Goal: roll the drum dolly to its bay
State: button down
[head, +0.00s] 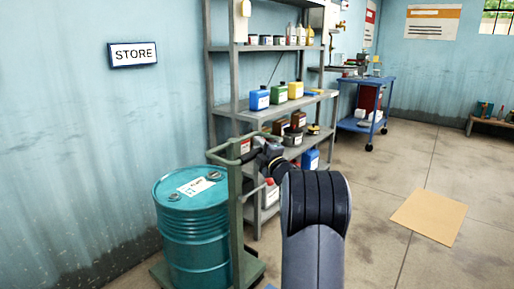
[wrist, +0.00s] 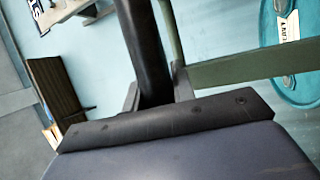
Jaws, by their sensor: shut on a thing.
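The drum dolly (head: 238,215) is a green frame with an upright post, a push handle and a low base. It carries a teal drum (head: 195,235) with a white label on its lid. The drum also shows at the right of the wrist view (wrist: 297,50). The grip itself is partly hidden by my wrist.
A grey shelf (head: 267,108) with bottles and cans stands close behind the dolly, against the wall with the STORE sign (head: 133,54). A blue cart (head: 366,105) stands farther back. A tan sheet (head: 428,216) lies on the right floor, which is otherwise open.

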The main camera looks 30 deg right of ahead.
jog(key=shift+s+d+f, duration=0.1)
jog(key=shift+d+f, duration=0.15)
jog(key=shift+f, duration=0.05)
jog(key=c, duration=1.6)
grip_release()
jog(key=shift+o, duration=0.8)
jog(key=shift+s+d, duration=0.1)
jog(key=shift+d, duration=0.05)
jog(key=shift+o, duration=1.4)
jog(key=shift+a+r, duration=0.2)
jog(key=v, duration=1)
jog(key=shift+s, duration=0.3)
jog(key=shift+w, duration=0.1)
